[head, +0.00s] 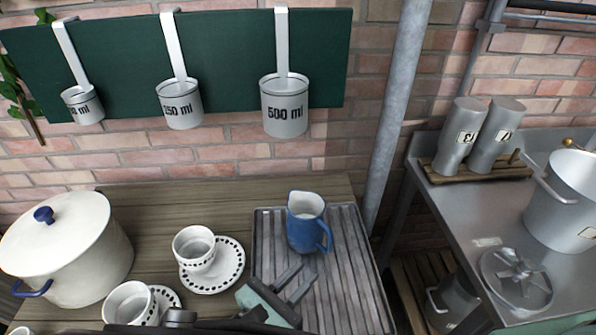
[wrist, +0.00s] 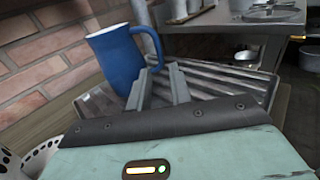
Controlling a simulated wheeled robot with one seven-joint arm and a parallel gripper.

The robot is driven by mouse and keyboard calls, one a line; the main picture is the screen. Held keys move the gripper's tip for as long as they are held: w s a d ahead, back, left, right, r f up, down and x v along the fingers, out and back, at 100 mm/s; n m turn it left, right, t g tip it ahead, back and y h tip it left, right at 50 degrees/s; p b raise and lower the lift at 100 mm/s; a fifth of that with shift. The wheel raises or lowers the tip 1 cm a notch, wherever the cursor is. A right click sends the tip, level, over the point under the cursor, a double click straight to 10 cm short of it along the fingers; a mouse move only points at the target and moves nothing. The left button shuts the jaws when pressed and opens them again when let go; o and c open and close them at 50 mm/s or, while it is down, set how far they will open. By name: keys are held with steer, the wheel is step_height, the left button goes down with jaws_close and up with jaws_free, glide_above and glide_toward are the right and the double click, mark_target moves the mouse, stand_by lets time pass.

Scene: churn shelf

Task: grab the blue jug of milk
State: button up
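The blue jug (head: 306,228) stands upright on the grey ribbed tray (head: 352,292), with its white inside and spout showing and its handle to the right. In the wrist view the blue jug (wrist: 117,60) is just beyond and left of the fingers, handle to the right. My gripper (head: 295,283) is in front of the jug, low over the tray, its fingers apart with nothing between them. In the wrist view the fingertips of my gripper (wrist: 159,80) also stand apart and empty. They do not enclose the jug.
A white dotted cup (head: 194,249) on a saucer (head: 229,271) stands left of the tray. Another cup (head: 130,303) and a white lidded pot (head: 75,250) are farther left. A grey pipe (head: 400,95) rises behind the tray. A metal table (head: 455,212) stands to the right.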

mark_target(328, 247)
steer(key=x, duration=1.1)
steer(key=shift+w, duration=0.15)
jaws_close()
